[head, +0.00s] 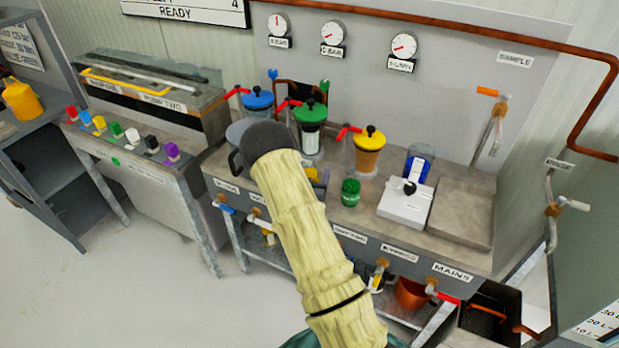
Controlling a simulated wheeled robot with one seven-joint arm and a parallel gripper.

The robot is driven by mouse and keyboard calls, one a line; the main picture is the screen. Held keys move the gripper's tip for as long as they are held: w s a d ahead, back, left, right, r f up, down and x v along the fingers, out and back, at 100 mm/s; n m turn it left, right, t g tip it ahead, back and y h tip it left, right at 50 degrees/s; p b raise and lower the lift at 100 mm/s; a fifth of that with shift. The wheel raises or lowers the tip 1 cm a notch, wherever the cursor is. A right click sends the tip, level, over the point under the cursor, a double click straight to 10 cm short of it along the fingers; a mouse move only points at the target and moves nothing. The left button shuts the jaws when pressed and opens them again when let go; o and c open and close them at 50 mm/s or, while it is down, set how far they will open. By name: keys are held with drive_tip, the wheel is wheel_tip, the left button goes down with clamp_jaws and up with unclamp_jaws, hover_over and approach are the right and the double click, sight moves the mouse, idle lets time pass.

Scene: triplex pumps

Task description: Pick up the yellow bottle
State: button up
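My arm rises from the bottom middle in a pale ribbed sleeve and ends in a dark rounded part over the main bench. My gripper's fingers cannot be made out, so its opening is hidden. The arm is well to the right of the yellow container and apart from it.
The main bench holds pump vessels with blue, green and yellow (369,150) lids, a green jar (350,192) and a white scale-like box (405,203). A console (140,165) with coloured knobs stands between side bench and main bench. Grey floor (100,290) is clear at lower left.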

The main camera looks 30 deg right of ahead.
drive_tip(key=shift+c, duration=0.3)
drive_tip(key=c, duration=1.1)
drive_tip(key=shift+r, duration=0.2)
drive_tip(key=shift+c, duration=0.2)
drive_tip(key=shift+r, duration=4.85)
